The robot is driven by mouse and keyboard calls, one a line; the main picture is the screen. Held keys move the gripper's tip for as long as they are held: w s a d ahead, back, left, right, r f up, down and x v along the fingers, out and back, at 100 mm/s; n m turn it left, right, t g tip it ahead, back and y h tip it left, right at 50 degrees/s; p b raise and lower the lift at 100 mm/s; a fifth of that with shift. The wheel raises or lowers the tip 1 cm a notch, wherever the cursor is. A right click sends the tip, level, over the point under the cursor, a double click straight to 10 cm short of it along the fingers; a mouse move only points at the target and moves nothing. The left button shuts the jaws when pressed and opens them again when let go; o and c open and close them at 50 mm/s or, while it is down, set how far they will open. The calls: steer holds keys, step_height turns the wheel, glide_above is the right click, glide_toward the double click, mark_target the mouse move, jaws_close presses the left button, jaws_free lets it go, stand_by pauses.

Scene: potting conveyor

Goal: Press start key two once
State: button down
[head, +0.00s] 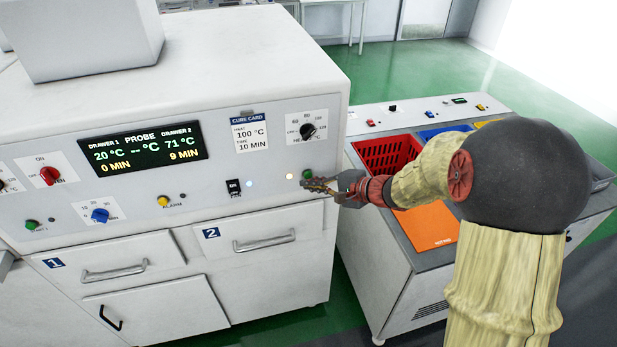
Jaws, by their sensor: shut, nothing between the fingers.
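A white oven-like cabinet (190,110) with a control panel fills the left of the head view. A green key (307,173) sits at the panel's right end, above drawer 2 (265,245); I take it as start key two, though its label is not readable. My gripper (308,184) is shut and empty, reaching in from the right. Its fingertips overlap the key's lower edge in the picture; I cannot tell whether they touch it. Another green key (32,225) is at the panel's left end, above drawer 1 (105,262).
The display (143,155) reads 71 °C and 9 MIN for drawer 2. A pale lit lamp (289,176) is left of the key. A black switch (234,188) and dial (308,131) are nearby. A grey cart with red bin (385,155) and orange panel (432,226) stands right.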

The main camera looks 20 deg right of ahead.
steer(key=s+b, duration=0.1)
steer(key=s, duration=0.4)
stand_by(0.4)
stand_by(0.7)
steer(key=s+a+f+n+g+h, duration=0.1)
steer(key=s+f+n+g, duration=0.2)
steer(key=s, duration=0.6)
steer(key=s+a+f+n+g+h, duration=0.1)
steer(key=s+a+n+g, duration=0.2)
steer(key=s, duration=0.6)
steer(key=s+d+r+n+h, duration=0.2)
steer(key=s+r+n+h, duration=0.1)
steer(key=s+r+n, duration=0.1)
steer(key=s+d+r+n+t+h, duration=0.1)
steer(key=s+d+r+n+h, duration=0.1)
steer(key=s+r, duration=0.3)
step_height(320, 180, up, 4)
steer(key=shift+s+d+n+t+h, duration=0.15)
steer(key=shift+s+n+t+h, duration=0.2)
steer(key=shift+n+h, duration=0.45)
